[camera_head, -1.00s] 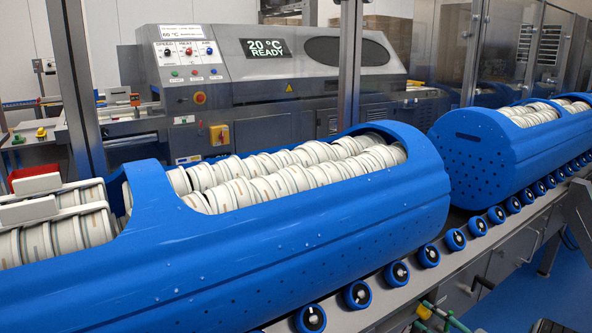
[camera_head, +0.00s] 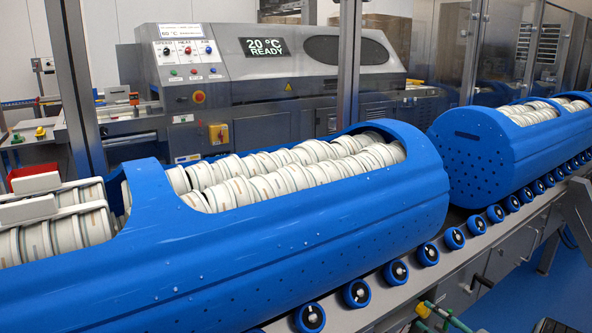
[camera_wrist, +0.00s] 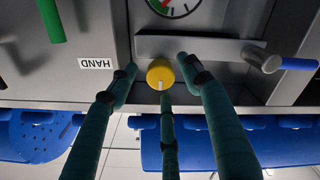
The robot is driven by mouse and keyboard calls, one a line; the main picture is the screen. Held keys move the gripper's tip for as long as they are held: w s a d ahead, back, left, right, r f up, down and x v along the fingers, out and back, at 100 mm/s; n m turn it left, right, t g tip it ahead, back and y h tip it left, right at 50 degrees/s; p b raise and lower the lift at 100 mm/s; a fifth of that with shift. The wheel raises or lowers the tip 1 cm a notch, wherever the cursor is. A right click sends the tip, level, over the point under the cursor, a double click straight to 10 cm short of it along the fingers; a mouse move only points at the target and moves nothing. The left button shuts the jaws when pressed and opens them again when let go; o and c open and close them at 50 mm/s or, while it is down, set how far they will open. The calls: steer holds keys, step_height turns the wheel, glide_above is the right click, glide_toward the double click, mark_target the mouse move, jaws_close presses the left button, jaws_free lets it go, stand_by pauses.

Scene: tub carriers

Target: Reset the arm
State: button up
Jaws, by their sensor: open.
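My gripper (camera_wrist: 157,84) shows in the wrist view as slim teal fingers with dark bands. The fingers are spread, with nothing held between them. Their tips are close around a small yellow knob (camera_wrist: 160,74) with a pale line on it; I cannot tell whether any tip touches it. The knob is on a grey panel (camera_wrist: 105,98) below a round gauge (camera_wrist: 180,4), and a label reading "HAND" (camera_wrist: 96,63) is to its left.
A lever with a blue grip (camera_wrist: 298,64) and a green handle (camera_wrist: 50,20) are near the fingers. Blue carriers (camera_head: 300,240) (camera_head: 480,160) filled with white tubs rest on a roller conveyor (camera_head: 425,253). Behind stands a machine (camera_head: 250,95) displaying "20 °C READY".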

steer(key=shift+x, duration=1.2)
steer(key=shift+s+d+n, duration=0.15)
steer(key=shift+n, duration=0.55)
steer(key=n, duration=0.2)
steer(key=shift+n+b, duration=0.3)
steer(key=n, duration=0.3)
steer(key=shift+n+b, duration=0.35)
steer(key=shift+n, duration=0.05)
steer(key=n+b, duration=0.1)
steer(key=n, duration=0.2)
steer(key=shift+f+n, duration=0.1)
steer(key=shift+n, duration=0.3)
steer(key=n+b, duration=0.2)
steer(key=n, duration=0.2)
steer(key=shift+b, duration=0.3)
steer(key=n+b, duration=0.3)
steer(key=n, duration=0.1)
steer(key=shift+f+b, duration=0.2)
steer(key=shift+b, duration=0.2)
steer(key=shift+r+n+b, duration=0.1)
steer(key=shift+n+b, duration=0.85)
steer(key=shift+n, duration=0.15)
steer(key=shift+r+n+b, duration=0.25)
steer(key=shift+n+b, duration=0.35)
steer(key=shift+n, duration=0.1)
